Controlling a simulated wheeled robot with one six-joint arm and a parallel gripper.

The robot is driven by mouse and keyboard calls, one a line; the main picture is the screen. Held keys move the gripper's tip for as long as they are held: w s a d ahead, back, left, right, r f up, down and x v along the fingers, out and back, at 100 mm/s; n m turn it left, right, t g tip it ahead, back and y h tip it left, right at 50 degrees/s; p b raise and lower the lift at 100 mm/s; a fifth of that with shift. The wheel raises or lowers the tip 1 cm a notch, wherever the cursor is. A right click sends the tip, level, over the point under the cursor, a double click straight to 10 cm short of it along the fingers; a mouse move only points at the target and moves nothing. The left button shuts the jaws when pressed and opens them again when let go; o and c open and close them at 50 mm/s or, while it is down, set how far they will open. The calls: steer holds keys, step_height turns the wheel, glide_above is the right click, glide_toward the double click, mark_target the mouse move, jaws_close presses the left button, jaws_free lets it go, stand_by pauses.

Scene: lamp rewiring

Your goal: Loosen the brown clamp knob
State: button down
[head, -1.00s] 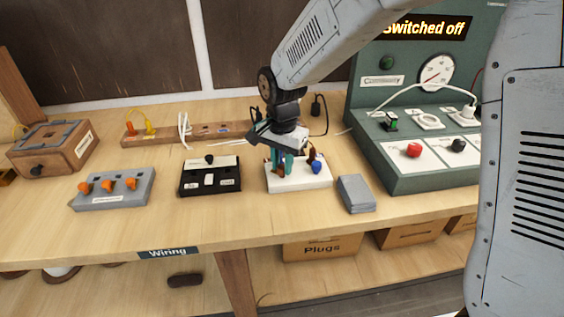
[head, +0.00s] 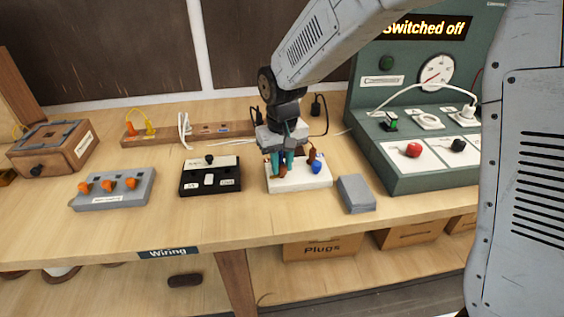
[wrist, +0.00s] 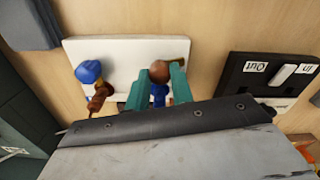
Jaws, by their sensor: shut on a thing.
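The brown clamp knob (wrist: 160,70) sits on the white block (wrist: 115,55) in the wrist view, between the teal fingertips of my gripper (wrist: 158,88). In the head view my gripper (head: 283,165) points down over the left part of the white block (head: 310,184), and the brown knob (head: 282,173) shows low between the fingers. The gripper is shut on the brown knob. Part of a blue piece (wrist: 158,92) shows below the knob in the wrist view. A blue knob (wrist: 88,71) with a brown piece (wrist: 100,98) beside it is at the other end of the block.
A black switch box (head: 210,182) stands left of the white block, and a grey block (head: 356,194) lies to its right. The green test panel (head: 430,180) is farther right, its display reading "Switched off". A grey box with orange levers (head: 113,190) is at left.

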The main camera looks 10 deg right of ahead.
mark_target(282, 166)
steer(key=n, duration=0.7)
steer(key=shift+r, duration=0.1)
steer(key=n, duration=0.4)
steer(key=shift+n, duration=2.1)
steer(key=shift+w, duration=0.1)
steer(key=c, duration=1.5)
jaws_free()
step_height(282, 166, up, 8)
steer(key=shift+f, duration=0.1)
